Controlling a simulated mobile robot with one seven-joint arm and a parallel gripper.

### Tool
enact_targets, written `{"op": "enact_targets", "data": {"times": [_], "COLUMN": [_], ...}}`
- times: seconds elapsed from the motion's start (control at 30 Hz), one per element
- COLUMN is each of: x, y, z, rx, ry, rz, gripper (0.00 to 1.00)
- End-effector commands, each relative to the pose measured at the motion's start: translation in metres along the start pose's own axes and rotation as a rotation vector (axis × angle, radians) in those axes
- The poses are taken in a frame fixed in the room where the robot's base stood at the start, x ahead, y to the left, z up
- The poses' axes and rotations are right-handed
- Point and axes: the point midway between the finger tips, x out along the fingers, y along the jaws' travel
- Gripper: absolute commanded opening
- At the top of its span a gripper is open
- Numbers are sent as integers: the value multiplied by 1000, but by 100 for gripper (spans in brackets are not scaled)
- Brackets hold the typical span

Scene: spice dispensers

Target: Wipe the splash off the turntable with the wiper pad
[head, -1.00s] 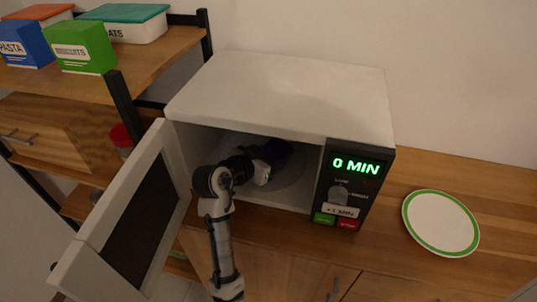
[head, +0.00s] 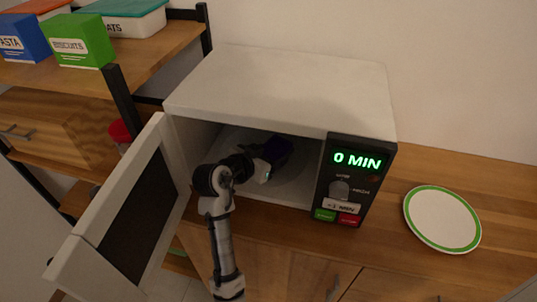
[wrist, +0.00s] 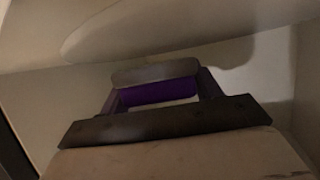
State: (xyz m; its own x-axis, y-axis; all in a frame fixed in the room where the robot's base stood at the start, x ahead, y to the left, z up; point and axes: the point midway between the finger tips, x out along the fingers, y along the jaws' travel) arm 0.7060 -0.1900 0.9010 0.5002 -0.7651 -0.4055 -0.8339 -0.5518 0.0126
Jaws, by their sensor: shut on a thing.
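My gripper (head: 266,161) is inside the open microwave (head: 280,90), reaching in from the front left. It is shut on the purple wiper pad (head: 279,150), which shows dark purple beyond the fingers. The wrist view also shows the purple of the pad (wrist: 157,93) between the fingers. The pale turntable (head: 292,181) lies on the microwave floor around and below the gripper, partly hidden by the arm and in shadow. In the wrist view the turntable (wrist: 130,32) is a pale curved disc at the top. I cannot make out the splash. Whether the pad touches the turntable is unclear.
The microwave door (head: 135,210) stands open at the left, close to my arm. The control panel (head: 355,180) reads 0 MIN. A green-rimmed plate (head: 442,219) lies on the counter at right. Shelves with food boxes (head: 82,41) stand at the left. Room inside the microwave is tight.

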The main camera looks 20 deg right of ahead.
Motion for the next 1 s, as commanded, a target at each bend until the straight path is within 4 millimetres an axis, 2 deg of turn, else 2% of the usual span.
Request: {"op": "enact_targets", "data": {"times": [0.73, 0.87, 1.0], "x": [6, 8, 17], "y": [0, -1, -5], "z": [14, 13, 8], "rx": [0, 0, 3], "ry": [0, 0, 0], "rz": [0, 0, 2], "gripper": [45, 45, 45]}}
